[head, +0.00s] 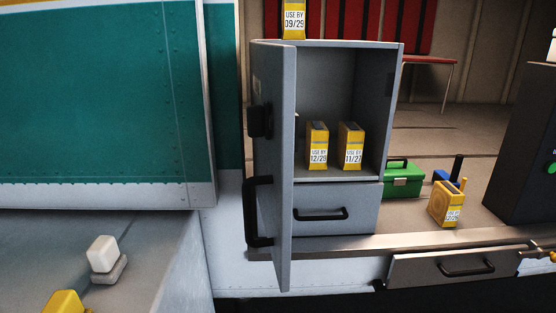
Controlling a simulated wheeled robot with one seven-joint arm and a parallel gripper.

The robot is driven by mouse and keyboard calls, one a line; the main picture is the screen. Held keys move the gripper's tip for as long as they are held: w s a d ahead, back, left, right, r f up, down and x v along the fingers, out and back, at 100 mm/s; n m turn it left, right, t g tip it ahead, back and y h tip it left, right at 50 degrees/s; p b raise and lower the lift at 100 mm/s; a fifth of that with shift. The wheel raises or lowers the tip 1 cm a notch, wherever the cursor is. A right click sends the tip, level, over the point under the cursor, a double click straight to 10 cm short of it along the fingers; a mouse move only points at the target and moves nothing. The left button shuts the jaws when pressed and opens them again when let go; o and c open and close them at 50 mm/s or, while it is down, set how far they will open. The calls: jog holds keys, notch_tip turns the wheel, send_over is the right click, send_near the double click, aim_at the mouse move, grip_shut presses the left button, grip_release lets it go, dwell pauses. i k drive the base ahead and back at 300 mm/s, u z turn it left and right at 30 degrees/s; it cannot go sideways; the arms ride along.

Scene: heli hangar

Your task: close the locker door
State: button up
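The grey locker (395,110) stands on a bench in the middle of the view. Its door (272,165) is open, swung out toward me on the left side of the locker, so I see its outer face nearly edge-on. The door has a black pull handle (252,212) low on its outer face and a black fitting (259,121) higher up. Inside are two yellow boxes, labelled 12/29 (317,145) and 11/27 (351,145). Below the compartment is a drawer (350,212) that looks shut. My gripper is not in view.
A yellow box (294,20) sits on top of the locker. A green case (402,180) and another yellow box (446,204) stand on the bench to the right. A teal-and-white panel (90,95) fills the left. A bench drawer (450,266) is below right.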

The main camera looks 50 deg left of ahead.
aim_at(273, 67)
jog(key=u, duration=1.4)
